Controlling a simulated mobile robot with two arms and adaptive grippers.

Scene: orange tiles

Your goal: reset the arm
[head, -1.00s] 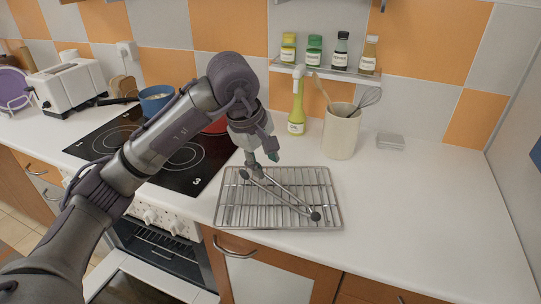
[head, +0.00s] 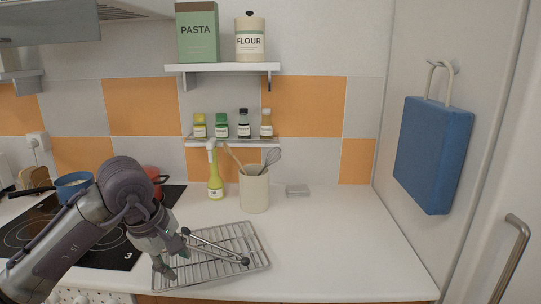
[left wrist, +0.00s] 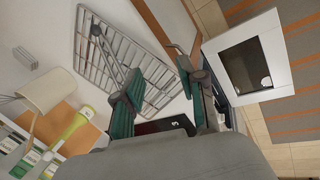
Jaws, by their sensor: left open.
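My left arm comes in from the left in the head view, and its gripper (head: 177,262) is over the left edge of a wire rack (head: 222,236) on the counter. The two teal-padded fingers are apart, with nothing visible between them. In the left wrist view the open gripper (left wrist: 160,76) shows with the rack (left wrist: 92,62) beyond it. A thin grey metal tool (head: 215,246) with dark ends lies on the rack, apart from the fingers as far as I can tell. My right gripper is not in view.
A black cooktop (head: 60,228) with a blue pot (head: 73,187) and a red pot (head: 155,180) is on the left. A utensil crock (head: 254,190) and a yellow-green bottle (head: 215,180) stand behind the rack. The white counter (head: 340,245) on the right is clear.

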